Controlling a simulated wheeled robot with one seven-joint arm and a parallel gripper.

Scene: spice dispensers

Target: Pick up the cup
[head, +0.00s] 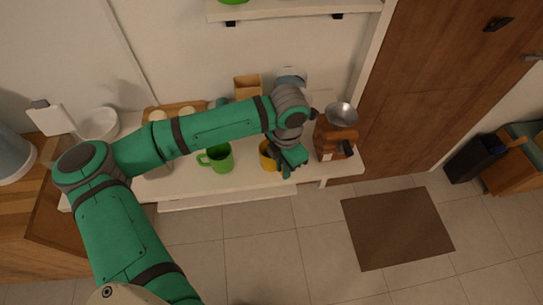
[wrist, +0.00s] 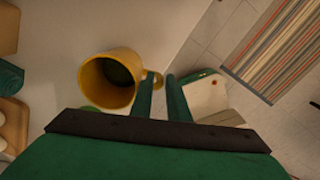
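A yellow cup (head: 266,158) stands near the front edge of the white counter, partly hidden by my gripper in the head view. In the wrist view the yellow cup (wrist: 104,82) shows its open rim and dark inside, with its handle pointing right. My gripper (wrist: 160,84) has its two green fingers a small gap apart, with the handle in line with that gap at the tips. I see no clear contact on both sides. In the head view my gripper (head: 292,160) is just right of the yellow cup. A green cup (head: 217,159) stands farther left.
A brown grinder-like device with a metal bowl (head: 341,115) stands close right of my gripper. A white bowl (head: 98,124) is at the far left. A shelf (head: 290,9) hangs above. The floor in front is open, with a mat (head: 397,228) at right.

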